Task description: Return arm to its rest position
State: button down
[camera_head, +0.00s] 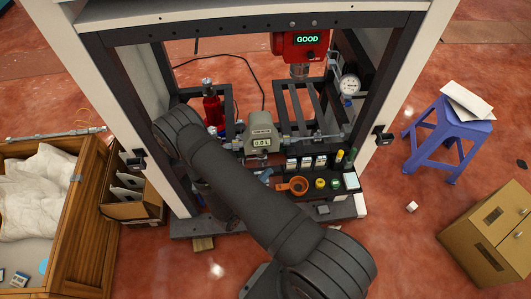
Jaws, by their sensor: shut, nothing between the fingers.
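My dark grey arm reaches from the lower right up to a bend at the left of the frame opening, then folds back down behind its own upper link. My gripper is not visible; the arm hides that area. A red bottle (211,106) stands at the left of the unit.
A black shelf holds an orange cup (298,185) and several small bottles. The white and black frame (118,110) surrounds the station. A wooden crate (88,235) is at left, a blue stool (449,135) and cardboard box (490,240) at right.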

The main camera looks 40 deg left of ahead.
jog(key=shift+a, duration=0.1)
jog(key=s+d, duration=0.2)
jog(key=d, duration=0.1)
jog(key=shift+s, duration=0.35)
dwell(0.3)
jog(key=shift+a, duration=0.15)
